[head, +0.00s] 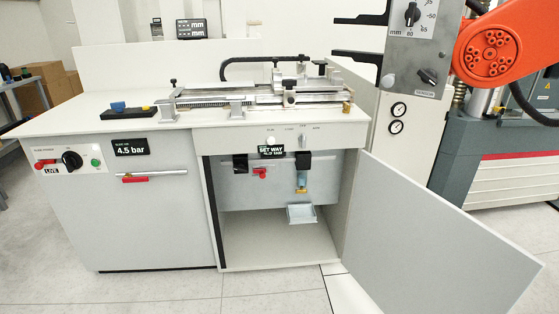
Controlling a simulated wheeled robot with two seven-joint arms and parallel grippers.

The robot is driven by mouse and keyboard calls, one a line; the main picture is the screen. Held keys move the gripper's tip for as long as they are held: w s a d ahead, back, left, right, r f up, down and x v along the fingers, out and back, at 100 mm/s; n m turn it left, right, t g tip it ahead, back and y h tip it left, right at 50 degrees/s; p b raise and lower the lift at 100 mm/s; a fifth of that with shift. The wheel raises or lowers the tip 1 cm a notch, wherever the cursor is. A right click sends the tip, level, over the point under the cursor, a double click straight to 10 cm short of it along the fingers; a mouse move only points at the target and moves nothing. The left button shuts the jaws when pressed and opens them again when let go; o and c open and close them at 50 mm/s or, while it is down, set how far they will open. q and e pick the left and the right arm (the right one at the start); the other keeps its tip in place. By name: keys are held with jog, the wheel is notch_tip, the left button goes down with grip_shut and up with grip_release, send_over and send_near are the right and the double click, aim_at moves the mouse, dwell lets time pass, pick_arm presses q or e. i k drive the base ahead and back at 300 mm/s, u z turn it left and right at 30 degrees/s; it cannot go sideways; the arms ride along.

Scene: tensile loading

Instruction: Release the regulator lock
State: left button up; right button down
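The regulator (303,160) appears to be the unit with a black head and a blue-tinted bowl inside the open cabinet, at its right side. A yellow part shows at the bottom of the bowl. The head sits just below the cabinet's upper panel. I cannot make out a separate lock on it or its position. A small red-handled valve (261,173) is on the back panel to its left, and a black block (240,163) is further left. Neither of my grippers is in view.
The cabinet door (435,235) stands wide open to the right. A small tray (301,214) hangs below the bowl. The cabinet floor is clear. A 4.5 bar display (131,147) is on the left front. A machine with an orange part (495,50) stands at right.

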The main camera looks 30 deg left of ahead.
aim_at(262, 172)
jog(key=i, duration=1.05)
jog(key=u, duration=0.75)
